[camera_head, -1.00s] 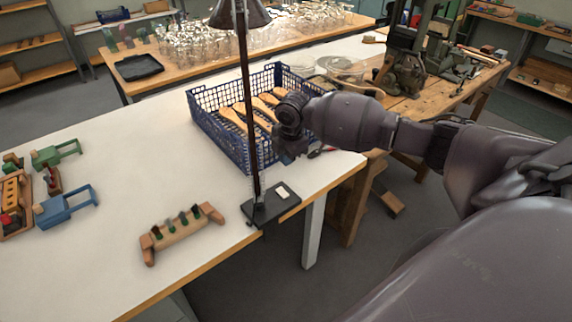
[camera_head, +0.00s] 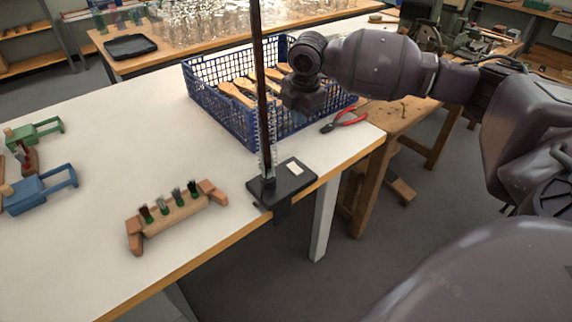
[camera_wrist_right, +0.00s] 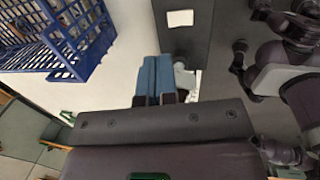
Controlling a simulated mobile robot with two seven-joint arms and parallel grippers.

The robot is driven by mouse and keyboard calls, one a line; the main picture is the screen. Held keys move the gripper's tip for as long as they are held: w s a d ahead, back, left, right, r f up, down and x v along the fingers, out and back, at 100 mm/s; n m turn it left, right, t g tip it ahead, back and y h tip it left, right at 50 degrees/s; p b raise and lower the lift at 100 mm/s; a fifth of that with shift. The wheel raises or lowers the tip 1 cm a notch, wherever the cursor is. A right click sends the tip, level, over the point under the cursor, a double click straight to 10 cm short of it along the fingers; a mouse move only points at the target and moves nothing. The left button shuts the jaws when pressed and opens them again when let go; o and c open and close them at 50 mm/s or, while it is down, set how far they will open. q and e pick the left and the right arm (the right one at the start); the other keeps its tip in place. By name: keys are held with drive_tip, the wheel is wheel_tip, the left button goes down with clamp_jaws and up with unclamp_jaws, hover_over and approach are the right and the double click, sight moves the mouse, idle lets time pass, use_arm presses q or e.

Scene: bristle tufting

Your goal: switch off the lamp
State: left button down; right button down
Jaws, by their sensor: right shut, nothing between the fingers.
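The lamp's dark pole (camera_head: 263,90) rises from a black base (camera_head: 292,186) at the table's front edge, and its top is out of view. A white rectangular switch (camera_head: 295,168) sits on the base. In the right wrist view the base (camera_wrist_right: 198,45) and the white switch (camera_wrist_right: 180,18) lie just beyond my fingers. My right gripper (camera_head: 303,108) is shut and empty, pointing down behind and right of the pole, above and apart from the base. Its blue-grey fingers show together in the right wrist view (camera_wrist_right: 154,62). My left gripper is not in view.
A blue crate (camera_head: 222,104) with wooden brush handles stands behind the pole, close to my right gripper. Red-handled pliers (camera_head: 345,121) lie right of it. A wooden block with bristle tufts (camera_head: 177,214) lies at the front. The white table's middle is clear.

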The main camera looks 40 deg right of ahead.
sight(292, 164)
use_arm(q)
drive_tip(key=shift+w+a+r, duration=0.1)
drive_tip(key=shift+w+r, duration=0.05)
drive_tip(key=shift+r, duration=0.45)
use_arm(e)
drive_tip(key=shift+s+a+r+g, duration=0.3)
drive_tip(key=shift+s+a+r, duration=0.05)
drive_tip(key=shift+s+a, duration=0.4)
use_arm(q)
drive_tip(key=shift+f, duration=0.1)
